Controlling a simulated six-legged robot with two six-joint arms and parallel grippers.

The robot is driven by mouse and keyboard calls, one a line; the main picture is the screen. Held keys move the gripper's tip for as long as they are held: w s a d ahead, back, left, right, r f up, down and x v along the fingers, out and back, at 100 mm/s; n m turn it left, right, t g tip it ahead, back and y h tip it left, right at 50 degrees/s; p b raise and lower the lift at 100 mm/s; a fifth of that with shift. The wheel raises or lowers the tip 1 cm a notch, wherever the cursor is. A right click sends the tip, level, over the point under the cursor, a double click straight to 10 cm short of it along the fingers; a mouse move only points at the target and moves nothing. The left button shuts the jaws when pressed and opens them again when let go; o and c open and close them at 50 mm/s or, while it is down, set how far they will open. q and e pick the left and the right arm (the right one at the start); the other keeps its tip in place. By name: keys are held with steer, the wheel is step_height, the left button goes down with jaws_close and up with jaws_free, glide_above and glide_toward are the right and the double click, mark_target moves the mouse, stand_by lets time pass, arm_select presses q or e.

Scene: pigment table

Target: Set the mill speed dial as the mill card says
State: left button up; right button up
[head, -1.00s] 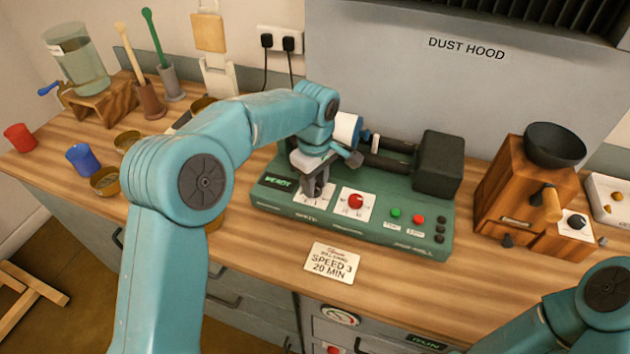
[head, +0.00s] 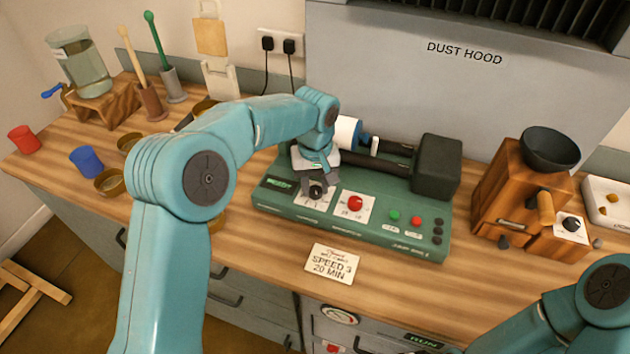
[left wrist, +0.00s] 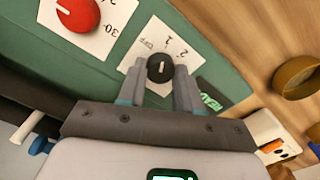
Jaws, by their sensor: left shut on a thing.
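The mill (head: 350,225) is a green machine with a black speed dial (head: 316,193) on a white scale plate at its front left. My left gripper (head: 316,186) is down at this dial, its fingers shut on it. In the left wrist view the black dial (left wrist: 160,68) sits between the two grey fingertips, and its white pointer mark shows. The scale shows OFF, 1 and 2; other marks are hidden or unclear. The mill card (head: 332,263) lies on the table in front and reads SPEED 3, 20 MIN. My right arm enters at the lower right; its gripper is out of view.
A red timer knob (head: 355,204) sits right of the speed dial, with green (head: 394,216) and red (head: 416,222) buttons beyond it. A wooden grinder (head: 515,200) stands to the right. Blue (head: 86,161) and red (head: 24,139) cups and brass bowls (head: 110,182) stand left.

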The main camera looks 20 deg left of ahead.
arm_select(q)
steer(key=m, duration=0.3)
steer(key=m+p, duration=0.1)
steer(key=m, duration=0.1)
steer(key=shift+s+f+m, duration=0.2)
steer(key=shift+f+m, duration=0.1)
steer(key=m, duration=0.4)
steer(key=shift+p, duration=0.4)
steer(key=m, duration=0.5)
steer(key=shift+p, duration=0.4)
steer(key=m, duration=0.4)
steer(key=shift+p, duration=0.35)
steer(key=shift+m, duration=0.3)
steer(key=o, duration=1)
steer(key=shift+o, duration=0.2)
steer(key=shift+w, duration=0.15)
steer(key=shift+r, duration=0.1)
